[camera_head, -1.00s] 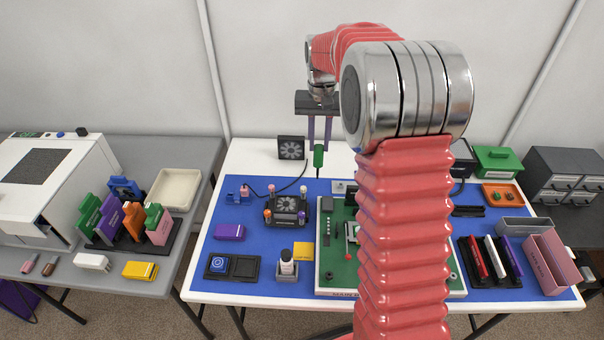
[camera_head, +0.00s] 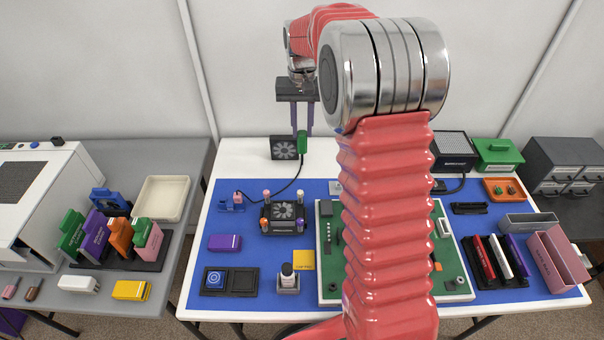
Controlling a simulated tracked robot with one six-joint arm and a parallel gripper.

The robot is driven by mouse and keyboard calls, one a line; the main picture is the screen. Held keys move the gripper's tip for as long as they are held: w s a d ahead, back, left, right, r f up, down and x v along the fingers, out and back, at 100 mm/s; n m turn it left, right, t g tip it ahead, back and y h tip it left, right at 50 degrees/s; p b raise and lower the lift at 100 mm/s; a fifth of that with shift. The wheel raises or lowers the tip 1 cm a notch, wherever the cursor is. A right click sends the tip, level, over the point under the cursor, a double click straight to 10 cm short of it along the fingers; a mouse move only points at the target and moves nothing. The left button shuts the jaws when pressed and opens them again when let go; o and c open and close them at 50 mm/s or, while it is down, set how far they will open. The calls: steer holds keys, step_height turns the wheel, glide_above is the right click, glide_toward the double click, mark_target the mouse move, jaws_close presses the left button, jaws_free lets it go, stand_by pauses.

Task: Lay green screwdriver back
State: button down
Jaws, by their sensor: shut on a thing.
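My gripper (camera_head: 302,132) hangs above the back of the workbench with its purple fingers pointing down. It is shut on the green screwdriver (camera_head: 303,144), held upright by its handle. The handle shows in front of the white back strip of the bench, just right of a small dark fan (camera_head: 284,148). Its thin shaft is hard to tell from the black cable behind or beside it. Whether the tip touches anything cannot be told.
A green circuit board (camera_head: 328,250) lies at the centre, partly hidden by my red arm. A black rack (camera_head: 515,280) holds sticks at right. The mat is clear near the purple block (camera_head: 225,242).

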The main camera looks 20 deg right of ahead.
mark_target(303, 152)
steer(key=shift+f, duration=2.2)
steer(key=shift+f, duration=2.6)
steer(key=c, duration=1.5)
jaws_free()
steer(key=shift+c, duration=0.2)
step_height(303, 152, up, 12)
steer(key=shift+f, duration=0.2)
steer(key=shift+r, duration=0.3)
